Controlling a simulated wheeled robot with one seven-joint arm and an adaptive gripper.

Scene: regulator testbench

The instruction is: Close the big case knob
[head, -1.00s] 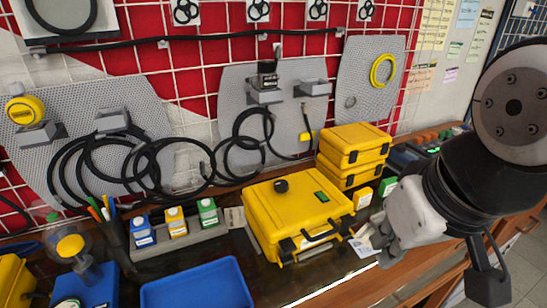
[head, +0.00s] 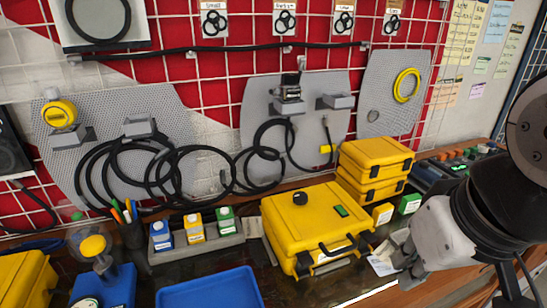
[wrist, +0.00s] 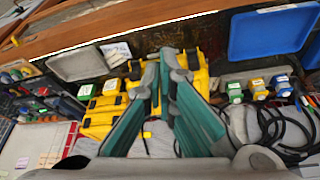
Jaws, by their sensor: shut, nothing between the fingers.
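The big yellow case (head: 315,222) lies shut on the bench, with a dark handle on its front side. A round black knob (head: 300,198) sits on its lid, beside a small green label. My gripper (head: 387,257) is just right of the case's front corner, apart from the knob. In the wrist view my gripper (wrist: 164,62) points toward the bench with its green-sided fingers together and nothing between them. The yellow case (wrist: 200,72) is partly hidden behind the fingers there, and I cannot make out the knob.
Smaller yellow cases (head: 375,165) are stacked behind to the right. A blue tray (head: 210,292) lies at the front left. Small bottles in a grey holder (head: 195,250) stand left of the case. Black hoses (head: 150,175) hang on the wall panel.

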